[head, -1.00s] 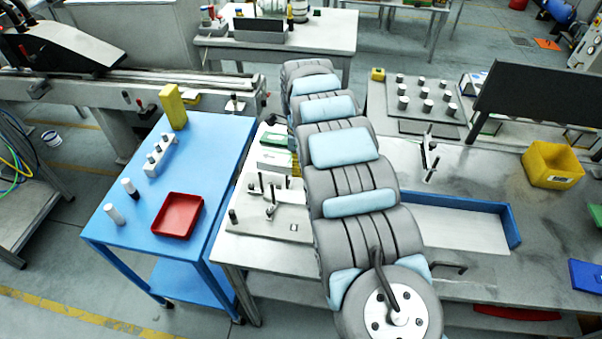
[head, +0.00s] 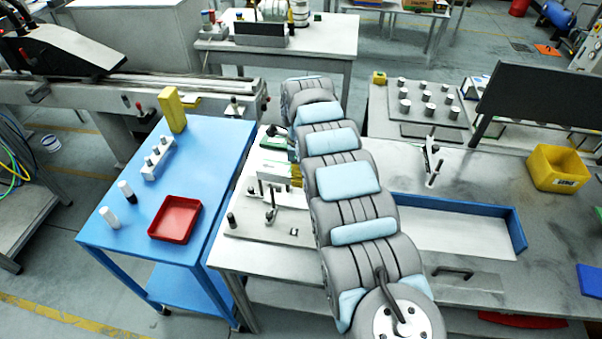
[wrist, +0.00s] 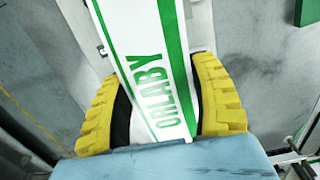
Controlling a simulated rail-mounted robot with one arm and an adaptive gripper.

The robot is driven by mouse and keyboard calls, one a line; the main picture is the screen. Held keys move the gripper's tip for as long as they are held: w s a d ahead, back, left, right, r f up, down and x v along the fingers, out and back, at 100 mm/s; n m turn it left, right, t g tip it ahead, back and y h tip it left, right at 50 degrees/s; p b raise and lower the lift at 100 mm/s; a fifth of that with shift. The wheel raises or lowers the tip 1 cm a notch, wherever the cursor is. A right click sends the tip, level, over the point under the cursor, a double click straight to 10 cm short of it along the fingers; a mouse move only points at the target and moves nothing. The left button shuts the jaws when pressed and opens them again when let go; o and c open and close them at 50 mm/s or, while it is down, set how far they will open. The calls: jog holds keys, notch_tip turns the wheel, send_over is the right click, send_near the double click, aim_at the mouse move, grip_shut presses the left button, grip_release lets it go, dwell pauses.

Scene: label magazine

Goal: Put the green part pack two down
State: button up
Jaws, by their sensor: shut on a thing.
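In the wrist view, my gripper (wrist: 160,100) has its two yellow ribbed fingers closed on the sides of a white pack with green stripes (wrist: 150,55), lettered "ORLABY" in green. The pack runs up out of the picture between the fingers. In the head view, a bit of yellow finger (head: 297,175) shows at the left edge of my arm, which hides most of the gripper. White and green pieces (head: 272,170) lie beside it on the white bench. I cannot tell there which is the held pack or whether it touches anything.
A fixture plate with upright pins (head: 265,220) lies on the bench in front. To the left, a blue table (head: 205,150) carries a red tray (head: 175,219), a pin block (head: 157,160) and a yellow block (head: 172,108). A blue-edged tray (head: 455,228) lies right of my arm.

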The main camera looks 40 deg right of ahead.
jog(key=shift+f, duration=0.55)
jog(key=o, duration=1.2)
jog(key=shift+o, duration=0.2)
jog(key=shift+r, duration=0.15)
notch_tip(320, 180, up, 13)
